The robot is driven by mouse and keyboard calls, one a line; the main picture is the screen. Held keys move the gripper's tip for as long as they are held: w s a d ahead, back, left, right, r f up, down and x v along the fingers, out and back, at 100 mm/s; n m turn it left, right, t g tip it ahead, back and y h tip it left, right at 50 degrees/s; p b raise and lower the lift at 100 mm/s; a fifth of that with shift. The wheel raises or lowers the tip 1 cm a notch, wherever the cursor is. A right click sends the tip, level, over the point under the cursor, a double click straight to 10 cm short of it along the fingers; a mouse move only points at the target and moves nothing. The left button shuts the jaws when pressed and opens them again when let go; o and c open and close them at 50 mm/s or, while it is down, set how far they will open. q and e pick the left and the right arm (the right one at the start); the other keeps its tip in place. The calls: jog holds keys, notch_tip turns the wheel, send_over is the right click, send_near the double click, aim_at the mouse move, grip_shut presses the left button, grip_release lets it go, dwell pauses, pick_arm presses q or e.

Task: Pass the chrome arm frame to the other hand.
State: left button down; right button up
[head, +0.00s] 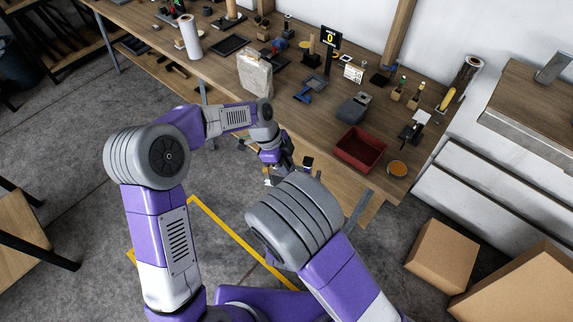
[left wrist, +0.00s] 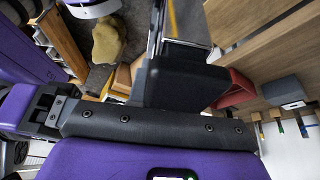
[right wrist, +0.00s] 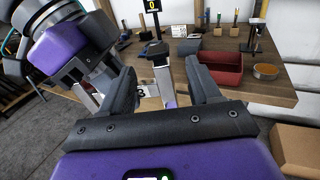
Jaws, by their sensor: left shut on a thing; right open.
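The chrome arm frame (right wrist: 166,88) is a bright metal piece. In the right wrist view its upright bar stands in the gap between the fingers of my right gripper (right wrist: 160,84), which is open around it. My left gripper (left wrist: 180,62) is shut on the frame; part of its chrome bar (left wrist: 155,28) shows beyond the dark fingers in the left wrist view. The left hand is at the upper left of the right wrist view, close to the right fingers. In the head view both hands meet in front of the workbench, and my right arm hides much of the frame.
The wooden workbench (head: 325,128) lies just beyond the hands. It carries a red tray (head: 360,149), an amber round dish (head: 397,169), a grey block-like item (head: 351,110) and several small tools. Cardboard boxes (head: 441,255) stand on the floor at the right.

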jog(key=s, duration=0.5)
jog(key=s+d+f+m+g+h, duration=0.3)
jog(key=s+d+f+m+g, duration=0.1)
jog(key=d+f+m+g, duration=0.3)
jog(key=s+d+f+m+g+h, duration=0.3)
jog(key=s+d+f+m+g, duration=0.1)
jog(key=d+f+g, duration=0.35)
jog(key=s+a+f+m+g+y, duration=0.4)
jog(key=s+f+m+g+y, duration=0.45)
jog(key=m, duration=0.35)
jog(key=w+a+f+m+t+y, duration=0.3)
jog(key=w+a+m+t+y, duration=0.15)
jog(key=a+m, duration=0.3)
jog(key=d+m, duration=0.2)
jog(key=w+d+m+t, duration=0.1)
jog(key=m, duration=0.1)
jog(key=d+f+m, duration=0.1)
jog(key=d+m, duration=0.1)
jog(key=shift+w+d, duration=0.3)
jog(key=shift+w, duration=0.05)
